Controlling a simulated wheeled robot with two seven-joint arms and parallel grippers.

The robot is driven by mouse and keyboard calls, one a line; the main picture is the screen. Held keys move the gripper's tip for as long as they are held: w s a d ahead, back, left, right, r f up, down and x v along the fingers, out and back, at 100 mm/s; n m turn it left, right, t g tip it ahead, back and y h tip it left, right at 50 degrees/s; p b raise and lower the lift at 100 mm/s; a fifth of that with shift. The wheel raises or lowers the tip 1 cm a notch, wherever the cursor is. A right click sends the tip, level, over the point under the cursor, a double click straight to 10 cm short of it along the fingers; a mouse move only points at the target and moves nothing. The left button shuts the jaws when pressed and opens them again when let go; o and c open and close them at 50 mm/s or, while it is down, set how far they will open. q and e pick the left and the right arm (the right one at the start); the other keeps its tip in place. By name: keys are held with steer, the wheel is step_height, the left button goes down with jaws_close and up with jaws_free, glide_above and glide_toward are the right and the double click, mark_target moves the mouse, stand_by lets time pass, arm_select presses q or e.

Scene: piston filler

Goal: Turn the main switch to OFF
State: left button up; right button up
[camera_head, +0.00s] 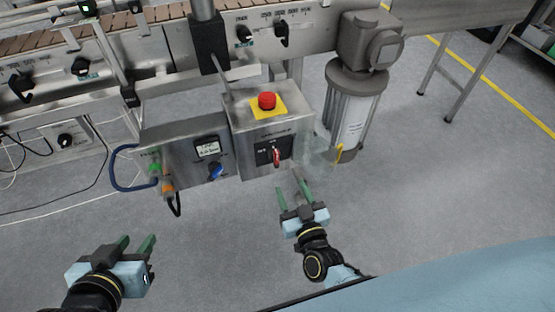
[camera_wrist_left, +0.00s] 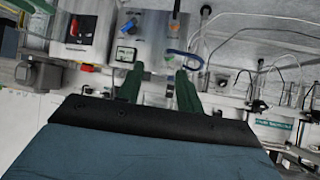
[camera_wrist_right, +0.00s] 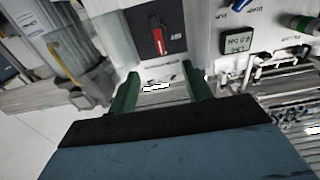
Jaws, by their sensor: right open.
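The main switch is a red handle (camera_head: 277,157) on a black plate, on the front of a grey metal box below a red emergency button (camera_head: 267,100) on a yellow plate. In the right wrist view the red handle (camera_wrist_right: 157,36) stands roughly upright on its black plate, ahead of my fingers. It also shows in the left wrist view (camera_wrist_left: 74,26). My right gripper (camera_head: 289,184) is open and empty, a little below and in front of the switch, not touching it. My left gripper (camera_head: 136,243) is open and empty at lower left, away from the box.
Left of the switch box, a panel carries a small display (camera_head: 207,147), a blue knob (camera_head: 215,171) and green and orange connectors with a blue cable (camera_head: 122,168). A clear-walled cylinder (camera_head: 350,115) stands right of the box. Open floor lies in front.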

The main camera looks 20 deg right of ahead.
mark_target(277, 158)
steer(key=w+b, duration=0.2)
steer(key=w, duration=0.3)
steer(key=w+b, duration=0.2)
steer(key=w, duration=0.4)
steer(key=shift+w+a+f, duration=0.1)
steer(key=shift+w+a, duration=0.1)
arm_select(q)
steer(key=w+d+r+t+h, duration=0.1)
steer(key=d+r+t+h, duration=0.1)
steer(key=r+t, duration=0.4)
steer(key=w+d+r+t+h, duration=0.1)
steer(key=r+t, duration=0.4)
steer(key=r, duration=0.5)
steer(key=shift+w+d+r+m+t+h, duration=0.3)
steer(key=shift+d+t+h, duration=0.15)
steer(key=shift+h, duration=0.35)
arm_select(e)
steer(key=shift+w, duration=0.35)
